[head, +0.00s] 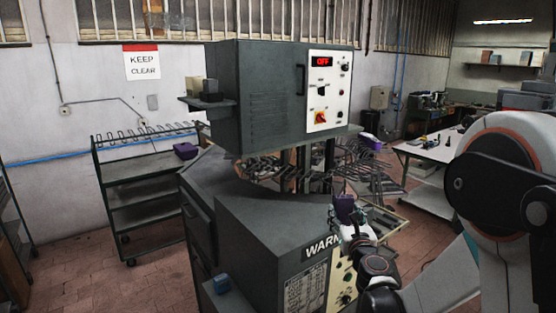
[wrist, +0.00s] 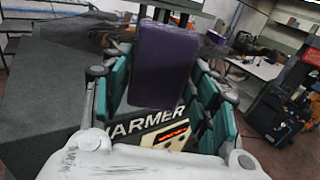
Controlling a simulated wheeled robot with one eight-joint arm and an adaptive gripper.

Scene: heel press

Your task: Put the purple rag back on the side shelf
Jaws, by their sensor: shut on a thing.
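My gripper (head: 345,222) is shut on the purple rag (head: 344,206), a block-like folded bundle, and holds it up in front of the dark machine, right of its front top. In the wrist view the rag (wrist: 165,65) stands between the teal finger pads (wrist: 165,95), above the "WARMER" panel. A small side shelf (head: 190,103) juts from the upper cabinet's left side, with beige and dark blocks on it. I cannot tell which of these is the task's shelf.
The machine's dark top (head: 270,215) is bare at the front. Metal racks (head: 375,170) stand behind my gripper. A wheeled cart (head: 135,172) at left holds another purple object (head: 185,150). A white table (head: 430,148) stands at right.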

